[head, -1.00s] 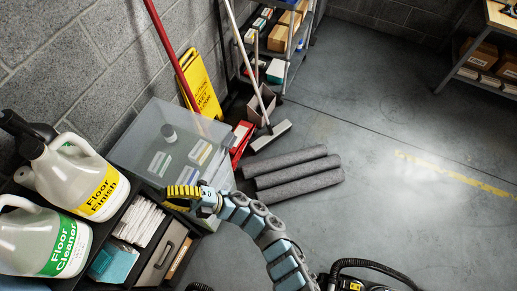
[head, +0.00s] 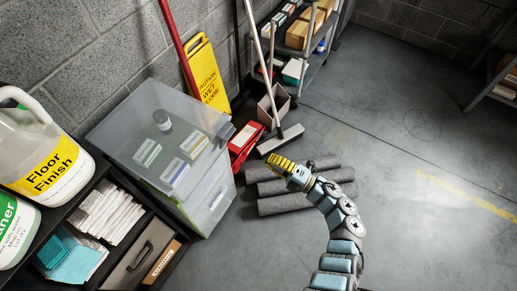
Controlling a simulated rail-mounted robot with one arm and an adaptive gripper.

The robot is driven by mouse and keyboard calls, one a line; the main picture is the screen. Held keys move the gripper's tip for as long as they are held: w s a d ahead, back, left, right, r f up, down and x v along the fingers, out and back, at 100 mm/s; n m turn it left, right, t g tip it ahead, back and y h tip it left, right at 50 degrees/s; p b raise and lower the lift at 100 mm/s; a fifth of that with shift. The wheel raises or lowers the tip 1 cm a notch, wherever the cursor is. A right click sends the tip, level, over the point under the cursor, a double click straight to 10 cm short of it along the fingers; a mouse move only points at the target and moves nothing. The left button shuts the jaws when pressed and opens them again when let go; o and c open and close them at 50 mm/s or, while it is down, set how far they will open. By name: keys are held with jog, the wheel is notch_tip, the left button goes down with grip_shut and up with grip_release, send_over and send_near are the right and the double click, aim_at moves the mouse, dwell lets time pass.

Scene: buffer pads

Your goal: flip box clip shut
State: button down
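A clear plastic box (head: 196,203) stands against the wall at left centre, with a translucent lid (head: 140,113) on top. A dark grey clip (head: 225,133) sticks out at the lid's right edge, apart from the box's side wall. Small bottles and cartons show through the lid. My gripper (head: 276,162), with yellow fingers, is to the right of the box and points left towards it. A gap separates it from the box and the clip. The view is too small to tell how far its fingers are apart.
Floor Finish (head: 45,165) and Floor Cleaner jugs stand on a dark shelf unit at left, above folded cloths (head: 108,212). Grey rolled mats (head: 300,201) lie behind my gripper. A broom (head: 280,139), red item and yellow wet-floor sign (head: 206,75) stand behind the box. The floor at right is clear.

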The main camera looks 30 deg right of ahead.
aim_at(227, 133)
jog(key=b+x, duration=0.1)
jog(key=x, duration=1.2)
jog(key=shift+w+a+r+b, duration=0.2)
jog(key=shift+a+b, duration=0.1)
jog(key=shift+b, duration=0.1)
